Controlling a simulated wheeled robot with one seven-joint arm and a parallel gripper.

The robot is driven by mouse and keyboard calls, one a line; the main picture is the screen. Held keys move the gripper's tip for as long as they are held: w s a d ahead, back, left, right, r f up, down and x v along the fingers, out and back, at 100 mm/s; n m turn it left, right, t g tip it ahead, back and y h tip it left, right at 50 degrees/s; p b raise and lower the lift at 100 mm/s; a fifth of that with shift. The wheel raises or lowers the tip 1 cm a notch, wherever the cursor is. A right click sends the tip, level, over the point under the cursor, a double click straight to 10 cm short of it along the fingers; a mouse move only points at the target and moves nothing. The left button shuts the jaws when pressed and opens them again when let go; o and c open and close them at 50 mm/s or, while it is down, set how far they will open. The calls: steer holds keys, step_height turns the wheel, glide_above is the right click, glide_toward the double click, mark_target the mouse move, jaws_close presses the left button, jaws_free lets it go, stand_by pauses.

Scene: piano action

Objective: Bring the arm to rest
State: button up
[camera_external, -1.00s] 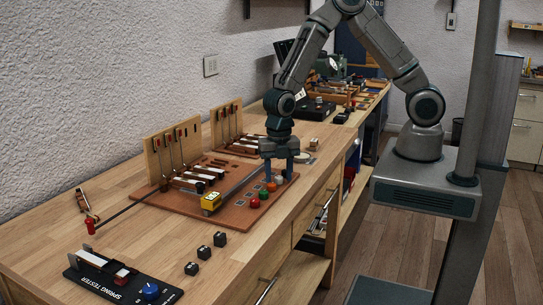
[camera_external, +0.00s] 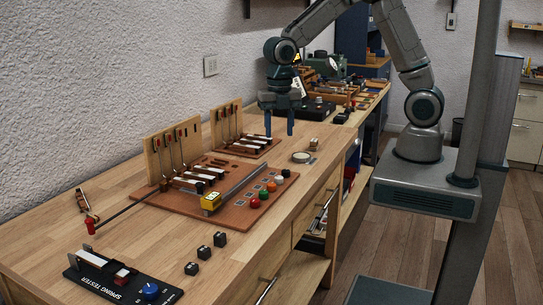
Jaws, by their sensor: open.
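My gripper (camera_external: 279,130) points down with its two fingers apart and nothing between them. It hangs in the air above the workbench (camera_external: 150,265), over the area behind the piano action board. My arm (camera_external: 402,45) is bent, rising from its base and reaching left to the gripper. The reddish-brown board (camera_external: 232,218) bears upright wooden panels, several white-topped keys and a metal rail (camera_external: 243,183). A yellow block (camera_external: 211,202) sits at the front of the rail.
A spring tester (camera_external: 122,281) lies at the front left. Several small black blocks (camera_external: 205,252) stand near the bench's front edge. Trays and tools crowd the bench's far end. The wall is at the left.

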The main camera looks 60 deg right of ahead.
stand_by(0.4)
steer(key=s+d+r+m+t+h, duration=0.1)
steer(key=s+d+r+m, duration=0.1)
steer(key=d+r+m, duration=0.35)
steer(key=s+d+r+m+t, duration=0.1)
steer(key=s+d+r+m, duration=0.1)
steer(key=d+m, duration=0.55)
steer(key=s+d+r+m+t+y, duration=0.1)
steer(key=s+d+r+m, duration=0.2)
steer(key=s+d+m, duration=0.6)
steer(key=d+m, duration=0.3)
steer(key=m, duration=0.1)
steer(key=shift+s+r+t, duration=0.2)
steer(key=shift+s+t, duration=0.1)
steer(key=shift+t, duration=0.1)
steer(key=shift+w, duration=0.1)
stand_by(1.3)
